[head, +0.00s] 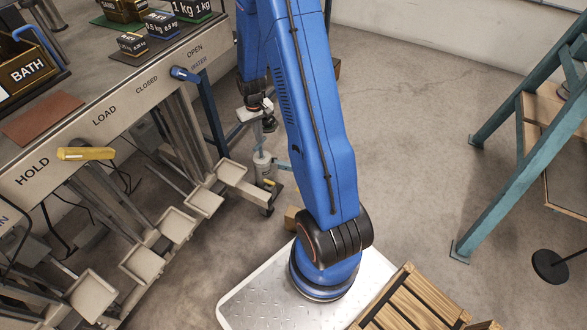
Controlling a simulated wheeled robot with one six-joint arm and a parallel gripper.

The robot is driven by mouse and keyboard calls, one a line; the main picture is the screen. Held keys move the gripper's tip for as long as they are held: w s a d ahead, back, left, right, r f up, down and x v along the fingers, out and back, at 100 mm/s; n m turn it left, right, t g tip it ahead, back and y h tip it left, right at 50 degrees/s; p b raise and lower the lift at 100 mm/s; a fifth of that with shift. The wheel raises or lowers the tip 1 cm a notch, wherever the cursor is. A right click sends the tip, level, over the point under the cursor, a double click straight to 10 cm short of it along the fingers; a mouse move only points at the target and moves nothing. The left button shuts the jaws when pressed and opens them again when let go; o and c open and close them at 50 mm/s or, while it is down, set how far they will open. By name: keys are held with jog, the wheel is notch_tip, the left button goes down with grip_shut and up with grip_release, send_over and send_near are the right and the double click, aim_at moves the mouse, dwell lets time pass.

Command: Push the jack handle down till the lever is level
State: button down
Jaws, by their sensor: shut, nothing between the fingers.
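My blue arm reaches down the middle of the head view and bends back behind its upper links. My gripper (268,122) is small and dark beyond the arm. It is shut and empty, close above a pale upright jack-like body (262,162) on the floor. A short teal bar (281,166) sticks out at its right side; I cannot tell if this is the jack handle. My arm hides part of this area. Whether the gripper touches anything there cannot be told, and the lever's tilt is not clear.
A bench front (120,95) marked HOLD, LOAD, CLOSED, OPEN carries a yellow handle (86,153) and a blue handle (185,74). Grey trays (178,223) stand below it. A wooden crate (415,305) and teal frame (520,130) are at right.

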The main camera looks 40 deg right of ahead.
dwell(0.3)
jog(key=shift+f, duration=2.45)
jog(key=shift+r, duration=4.55)
